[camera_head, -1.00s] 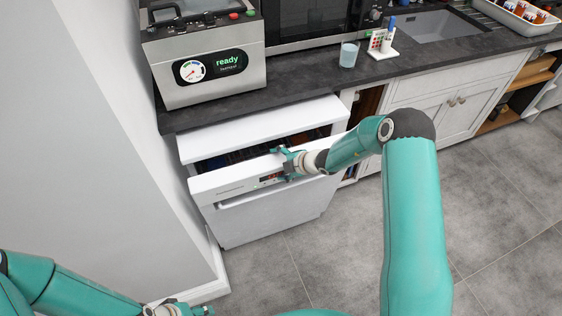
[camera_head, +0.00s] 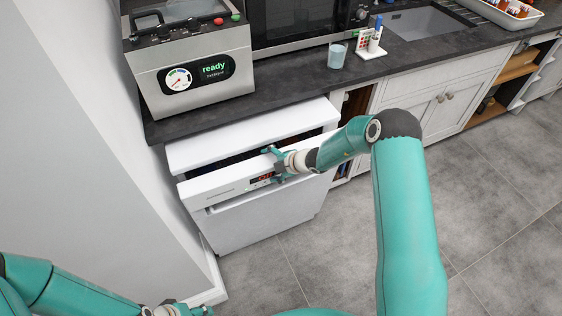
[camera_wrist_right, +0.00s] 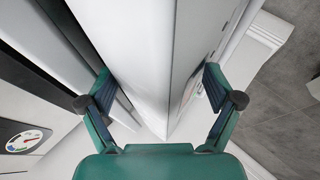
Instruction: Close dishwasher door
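The white dishwasher door (camera_head: 262,212) is slightly ajar, its top leaning out from the body under the white dishwasher top (camera_head: 235,138). A narrow dark gap shows between them. A small red display is lit on the door's control panel. My right gripper (camera_head: 275,164) is at the door's upper edge. In the right wrist view, the right gripper's fingers (camera_wrist_right: 157,91) are spread either side of the white door edge (camera_wrist_right: 150,60), with room showing beside it. My left gripper (camera_head: 185,309) is low at the bottom edge of the head view, away from the door; its fingers are mostly cut off.
A grey appliance with a "ready" screen (camera_head: 190,72) stands on the dark counter (camera_head: 290,92) above the dishwasher. A glass (camera_head: 337,55) stands farther right. A white wall (camera_head: 90,150) borders the left side. The grey floor (camera_head: 330,255) in front is clear.

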